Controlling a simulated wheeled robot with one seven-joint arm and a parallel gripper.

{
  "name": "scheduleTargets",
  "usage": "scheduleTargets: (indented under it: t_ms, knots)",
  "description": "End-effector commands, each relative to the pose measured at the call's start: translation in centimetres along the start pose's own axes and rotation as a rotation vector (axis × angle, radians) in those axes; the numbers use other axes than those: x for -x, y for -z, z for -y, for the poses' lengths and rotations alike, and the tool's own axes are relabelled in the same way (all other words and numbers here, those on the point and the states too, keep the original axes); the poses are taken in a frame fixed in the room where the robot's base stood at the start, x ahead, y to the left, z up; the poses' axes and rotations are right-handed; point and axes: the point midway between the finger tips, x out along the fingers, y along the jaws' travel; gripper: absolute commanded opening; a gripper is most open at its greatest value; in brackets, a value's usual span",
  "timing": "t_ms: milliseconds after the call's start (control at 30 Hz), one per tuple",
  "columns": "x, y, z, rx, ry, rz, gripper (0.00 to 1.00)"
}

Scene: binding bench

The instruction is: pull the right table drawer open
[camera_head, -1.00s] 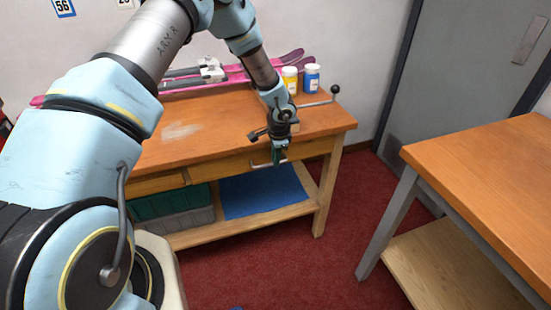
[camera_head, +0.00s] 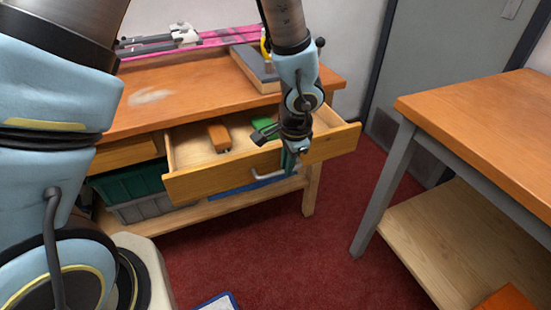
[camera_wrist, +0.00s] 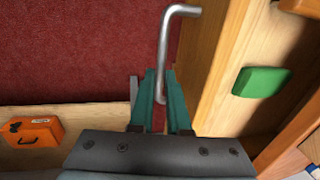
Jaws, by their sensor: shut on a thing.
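The right table drawer (camera_head: 215,182) is pulled well out of the wooden bench (camera_head: 190,98), and its inside shows from above. Its metal bar handle (camera_head: 268,177) is on the front panel. My gripper (camera_head: 291,160) is at the drawer front, shut on the handle. In the wrist view the handle (camera_wrist: 166,45) runs down between the teal fingers of my gripper (camera_wrist: 164,98), beside the drawer front (camera_wrist: 212,60). An orange-brown block (camera_head: 219,137) and a green block (camera_head: 264,124) lie in the drawer. My arm hides part of its right side.
The left drawer (camera_head: 125,153) is shut. Below are a green crate (camera_head: 130,183) and a grey crate (camera_head: 150,208). A second table (camera_head: 490,125) stands at the right, with an orange case (camera_wrist: 30,132) on its lower shelf. Red carpet (camera_head: 300,250) lies open between them.

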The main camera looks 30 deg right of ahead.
Motion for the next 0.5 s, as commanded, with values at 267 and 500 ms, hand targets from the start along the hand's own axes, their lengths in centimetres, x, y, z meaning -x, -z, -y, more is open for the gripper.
scheduleTargets:
  t_ms: [267,500]
  knots:
    - [0.7,0.0,-5.0,-0.003,0.000,-0.001,0.00]
    - [1.3,0.0,-6.6,-0.001,0.000,0.000,0.00]
